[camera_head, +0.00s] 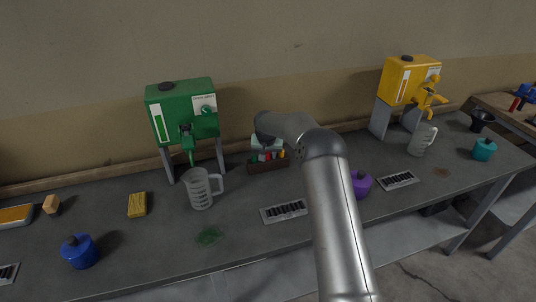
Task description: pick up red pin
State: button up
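A small brown box (269,166) stands at the back of the grey workbench, right of the green drum. Small coloured tops show in it, among them red, yellow and green. The red pin (268,156) appears as a small red spot near the middle of the box; its lower part is hidden by the box wall. My arm rises from the bottom of the view and bends left, its end above the box. My gripper (268,145) appears as a pale shape just over the box. Its fingers are too small to make out, and I cannot tell whether it touches a pin.
A clear measuring jug (200,190) stands left of the box, below the green drum (182,108). A purple can (361,184) is right of my arm. A vented grate (284,211) lies in front of the box. A yellow drum (407,80) stands further right.

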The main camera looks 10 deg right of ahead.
grip_shut()
